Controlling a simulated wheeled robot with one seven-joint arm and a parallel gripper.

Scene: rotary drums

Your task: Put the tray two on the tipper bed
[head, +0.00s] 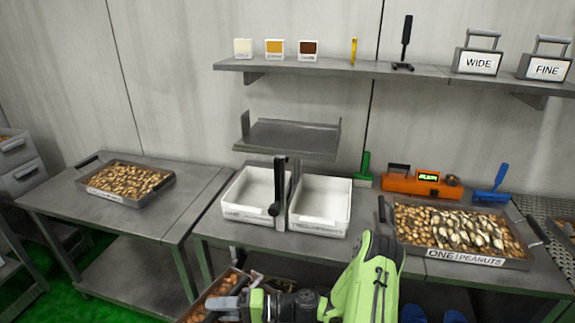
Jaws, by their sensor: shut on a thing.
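My gripper (228,304) is low at the bottom edge, shut on a brown-walled tray (192,314) of nuts. The tray is partly cut off by the frame and partly hidden by my arm; no label shows on it, so I cannot confirm it is tray two. A grey ledge with raised ends (292,138) is on the wall above the bench; it may be the tipper bed, but I cannot tell. It is empty, well above and apart from my gripper.
Two white bins (320,205) stand on the bench with a dark upright lever between them. A tray marked ONE PEANUTS (468,261) is at right, near an orange device (412,186). Another nut tray (125,183) lies on the left table, with bare tabletop around it.

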